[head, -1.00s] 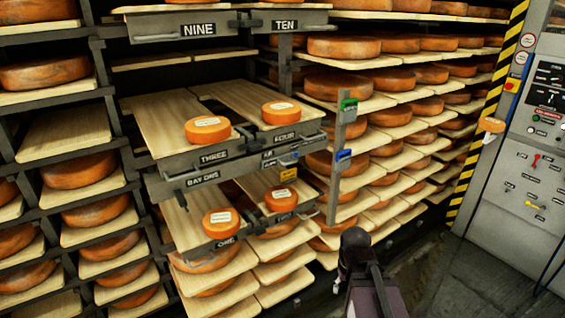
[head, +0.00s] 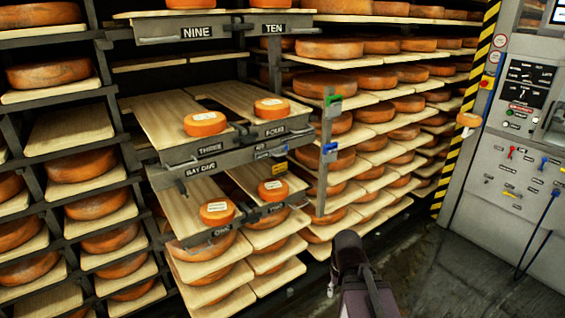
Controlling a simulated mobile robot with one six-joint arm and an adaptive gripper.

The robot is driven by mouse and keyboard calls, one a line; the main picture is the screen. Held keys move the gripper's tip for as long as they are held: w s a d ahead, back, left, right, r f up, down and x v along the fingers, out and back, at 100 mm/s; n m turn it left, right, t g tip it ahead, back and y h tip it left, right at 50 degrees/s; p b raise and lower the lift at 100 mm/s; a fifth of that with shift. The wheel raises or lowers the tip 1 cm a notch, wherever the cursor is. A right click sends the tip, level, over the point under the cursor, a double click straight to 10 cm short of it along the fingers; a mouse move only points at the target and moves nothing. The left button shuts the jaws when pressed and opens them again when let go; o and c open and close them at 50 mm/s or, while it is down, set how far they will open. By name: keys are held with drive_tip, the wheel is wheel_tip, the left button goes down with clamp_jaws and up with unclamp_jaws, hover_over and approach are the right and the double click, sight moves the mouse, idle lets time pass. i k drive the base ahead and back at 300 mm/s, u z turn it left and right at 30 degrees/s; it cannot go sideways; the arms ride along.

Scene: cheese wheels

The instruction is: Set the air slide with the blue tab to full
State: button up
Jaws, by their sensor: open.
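A small blue tab (head: 329,148) shows on an upright grey post (head: 324,180) at the front of the rack's right side. A green tab (head: 333,100) is higher on the same post. Their setting marks are too small to read. A smaller blue mark and a yellow tab (head: 280,168) are just left of the post, beside small labels by the drawers. The wall panel (head: 520,150) at right also has a blue lever (head: 543,163), between a red and a yellow one. Part of my dark arm rises at bottom centre, apart from the post; my gripper's fingers cannot be made out.
Labelled drawers with small cheeses (head: 205,124) jut out left of the post. Shelves of cheese wheels (head: 362,80) fill the space behind it. A striped yellow-black pillar (head: 467,100) stands before the panel. The dark floor (head: 430,270) at lower right is clear.

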sight(274, 151)
drive_tip(key=k, duration=0.3)
drive_tip(key=z, duration=0.35)
drive_tip(key=i, duration=1.45)
drive_tip(key=u, duration=0.35)
